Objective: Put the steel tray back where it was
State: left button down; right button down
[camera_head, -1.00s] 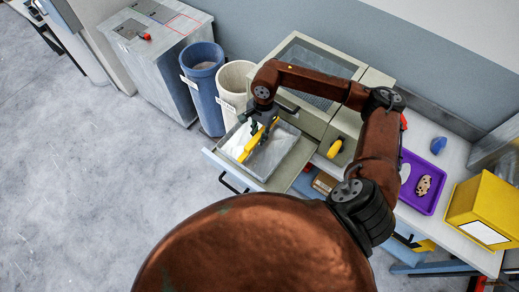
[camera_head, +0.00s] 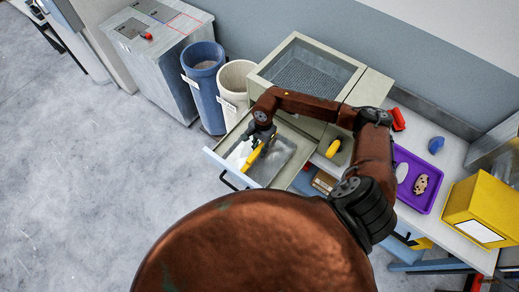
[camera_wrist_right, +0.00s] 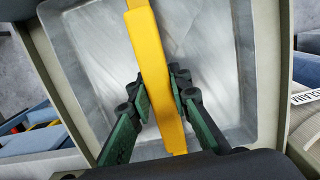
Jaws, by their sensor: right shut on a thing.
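The steel tray (camera_head: 284,153) is shallow and shiny, and it is inside the pulled-out drawer (camera_head: 234,170) of the grey-green cabinet. In the right wrist view the tray (camera_wrist_right: 212,50) fills most of the drawer opening. A yellow bar (camera_wrist_right: 152,55) spans it like a handle; where its ends join is not clear. My right gripper (camera_head: 256,147) is over the tray. Its green fingers (camera_wrist_right: 160,105) are shut on the yellow bar, one on each side. Whether the tray rests fully on the drawer floor cannot be told. My left gripper is out of view.
A blue bin (camera_head: 205,78) and a white bin (camera_head: 235,82) stand left of the drawer. The cabinet's mesh top (camera_head: 308,70) is behind it. A yellow item (camera_head: 333,148), purple tray (camera_head: 424,178) and yellow box (camera_head: 486,207) are to the right. Floor at left is clear.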

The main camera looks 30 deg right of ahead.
jog(key=shift+f, duration=0.1)
jog(key=c, duration=1.8)
grip_release()
jog(key=shift+r, duration=0.3)
notch_tip(320, 180, up, 12)
jog(key=d+b, duration=0.1)
jog(key=b, duration=0.1)
jog(key=shift+w+d+f+b, duration=0.15)
jog(key=shift+w+d+b, duration=0.05)
jog(key=shift+w+b, duration=0.15)
